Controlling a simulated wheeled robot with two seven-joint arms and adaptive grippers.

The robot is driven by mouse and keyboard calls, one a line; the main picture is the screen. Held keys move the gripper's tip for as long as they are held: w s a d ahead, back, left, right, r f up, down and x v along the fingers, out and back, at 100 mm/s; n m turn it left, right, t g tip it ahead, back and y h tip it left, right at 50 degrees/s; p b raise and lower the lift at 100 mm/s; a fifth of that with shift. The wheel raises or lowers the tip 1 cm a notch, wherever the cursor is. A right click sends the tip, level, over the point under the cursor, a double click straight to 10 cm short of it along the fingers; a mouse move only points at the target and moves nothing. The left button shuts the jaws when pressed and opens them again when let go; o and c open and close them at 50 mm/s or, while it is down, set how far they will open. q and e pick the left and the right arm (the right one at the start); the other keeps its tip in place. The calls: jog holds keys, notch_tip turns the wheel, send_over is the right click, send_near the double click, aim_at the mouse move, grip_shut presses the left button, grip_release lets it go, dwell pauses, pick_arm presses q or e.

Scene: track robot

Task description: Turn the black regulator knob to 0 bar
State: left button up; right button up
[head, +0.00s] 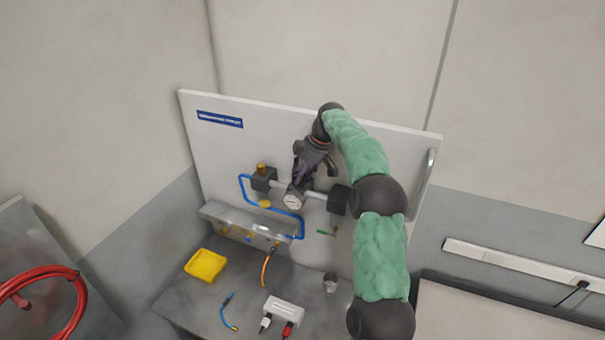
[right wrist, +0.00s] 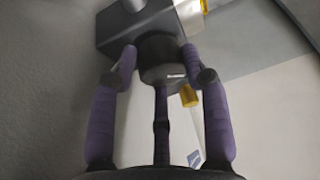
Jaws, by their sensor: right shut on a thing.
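In the right wrist view the purple-padded fingers of the gripper (right wrist: 160,56) are shut on the black regulator knob (right wrist: 160,72), one finger on each side. The knob is a short dark cylinder with a small white mark on its rim. It sits against a dark regulator block (right wrist: 135,28). In the head view the gripper hides the knob. The gauge reading is too small to tell. My left gripper is not in view.
A dark block with a brass top (head: 263,178) and blue tubing (head: 243,190) lie left of the gauge. A metal ledge (head: 235,218) sits below.

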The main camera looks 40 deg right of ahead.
jog(key=shift+w+a+r, duration=0.1)
jog(key=shift+w+r, duration=0.05)
jog(key=shift+r, duration=0.15)
jog(key=o, duration=1)
jog(key=shift+c, duration=0.2)
jog(key=shift+o, duration=0.7)
jog(key=shift+w+a+f, duration=0.15)
jog(key=shift+a, duration=0.1)
jog(key=shift+d, duration=0.2)
jog(key=shift+s+d+r, duration=0.15)
jog(key=shift+s+r, duration=0.15)
jog(key=shift+r, duration=0.05)
jog(key=v, duration=1.1)
jog(key=shift+w+a, duration=0.2)
jog(key=shift+a, duration=0.05)
jog(key=shift+r, duration=0.15)
